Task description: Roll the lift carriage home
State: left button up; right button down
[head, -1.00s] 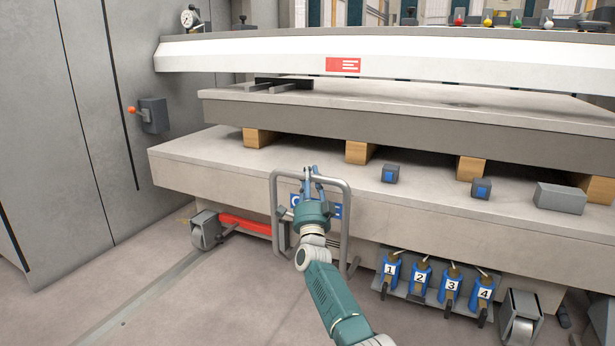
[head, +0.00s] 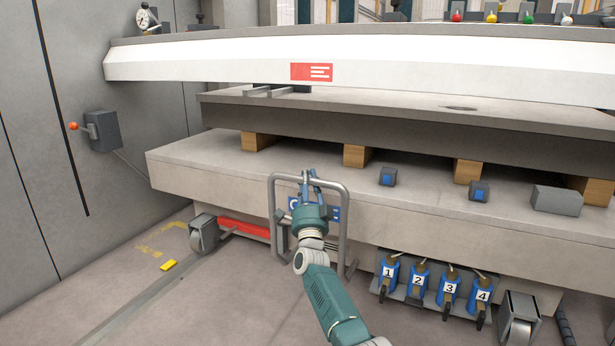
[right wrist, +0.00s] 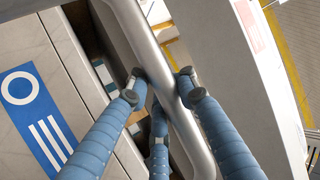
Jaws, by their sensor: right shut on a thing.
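The lift carriage (head: 200,165) is a wide grey slab on wheels. A grey tube handle (head: 346,225) stands at its front. My right gripper (head: 309,174) is at the handle's top bar. In the right wrist view, its blue fingers (right wrist: 160,88) are closed around the handle tube (right wrist: 146,42). Wooden blocks (head: 357,156) on the carriage carry a thick grey plate (head: 300,115). A caster (head: 203,236) shows at the left end and another wheel (head: 519,318) at the right. A yellow block (head: 168,265) lies on the floor left of the carriage. My left gripper is out of view.
A white machine beam (head: 220,65) with a red label hangs above the plate. A grey wall at left carries an orange-knobbed lever box (head: 104,131). Numbered blue bottles (head: 418,278) hang under the carriage's front. A floor rail (head: 150,300) runs along the left.

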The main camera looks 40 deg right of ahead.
jog(key=shift+s+d+f, duration=0.1)
jog(key=shift+d+f, duration=0.35)
jog(key=shift+f, duration=0.25)
jog(key=c, duration=1.7)
grip_release()
jog(key=shift+s+g, duration=0.1)
jog(key=shift+g, duration=0.2)
jog(key=o, duration=0.3)
jog(key=shift+d+f, duration=0.1)
jog(key=shift+d, duration=0.15)
jog(key=shift+o, duration=0.2)
jog(key=shift+a, duration=0.1)
jog(key=shift+a+r, duration=0.15)
jog(key=shift+r, duration=0.05)
jog(key=shift+s+a+f, duration=0.15)
jog(key=shift+a+f, duration=0.15)
jog(key=shift+a, duration=0.05)
jog(key=v, duration=1.1)
jog(key=shift+d, duration=0.2)
jog(key=shift+s+f, duration=0.1)
